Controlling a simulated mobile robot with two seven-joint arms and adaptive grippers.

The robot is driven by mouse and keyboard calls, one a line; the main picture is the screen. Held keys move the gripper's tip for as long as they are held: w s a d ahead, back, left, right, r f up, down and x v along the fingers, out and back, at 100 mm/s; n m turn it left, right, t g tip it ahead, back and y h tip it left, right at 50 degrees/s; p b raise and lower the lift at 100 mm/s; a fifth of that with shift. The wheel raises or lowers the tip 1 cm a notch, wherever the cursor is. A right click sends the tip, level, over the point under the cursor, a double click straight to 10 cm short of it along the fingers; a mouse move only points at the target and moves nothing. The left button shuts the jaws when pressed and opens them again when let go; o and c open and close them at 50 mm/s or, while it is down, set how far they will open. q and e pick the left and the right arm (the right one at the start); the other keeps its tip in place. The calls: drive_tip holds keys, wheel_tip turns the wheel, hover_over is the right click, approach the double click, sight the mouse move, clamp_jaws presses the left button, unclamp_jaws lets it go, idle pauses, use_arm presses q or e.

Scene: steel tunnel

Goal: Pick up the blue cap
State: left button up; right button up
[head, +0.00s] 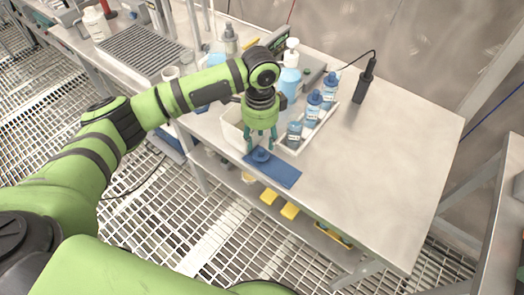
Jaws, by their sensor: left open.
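The blue cap (261,155) is a small round piece lying on a flat blue mat (284,175) near the table's front edge in the head view. My left gripper (261,147) is green and points down directly over the cap. Its fingers are apart, one on each side of the cap's top, and I cannot tell whether they touch it. My right gripper does not show.
A white tray (306,143) with several small blue-capped bottles stands just behind the mat. A blue pump bottle (290,75) and a black handheld device (365,82) stand farther back. The right part of the grey table (390,165) is clear.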

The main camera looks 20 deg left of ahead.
sight(260, 149)
use_arm(q)
drive_tip(key=f, duration=0.4)
drive_tip(key=shift+s+f+p, duration=0.1)
drive_tip(key=shift+s+p, duration=0.1)
drive_tip(key=shift+p, duration=0.15)
drive_tip(key=c, duration=0.9)
drive_tip(key=shift+c, duration=0.2)
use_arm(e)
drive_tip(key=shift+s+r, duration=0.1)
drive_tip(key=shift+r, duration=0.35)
use_arm(q)
drive_tip(key=shift+w+r, duration=0.1)
drive_tip(key=shift+r, duration=0.4)
drive_tip(key=r, duration=0.1)
drive_tip(key=d+r+b, duration=0.1)
drive_tip(key=r, duration=0.1)
drive_tip(key=shift+d+r, duration=0.1)
drive_tip(key=shift+r, duration=0.15)
drive_tip(key=s+d+r+b, duration=0.1)
drive_tip(key=s+d+r, duration=0.1)
drive_tip(key=d+r, duration=0.4)
drive_tip(key=d, duration=0.4)
drive_tip(key=shift+s+r+b, duration=0.2)
drive_tip(key=shift+r+b, duration=0.05)
drive_tip(key=shift+b, duration=0.15)
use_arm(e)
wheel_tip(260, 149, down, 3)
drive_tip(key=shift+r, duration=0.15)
use_arm(q)
drive_tip(key=shift+d, duration=0.1)
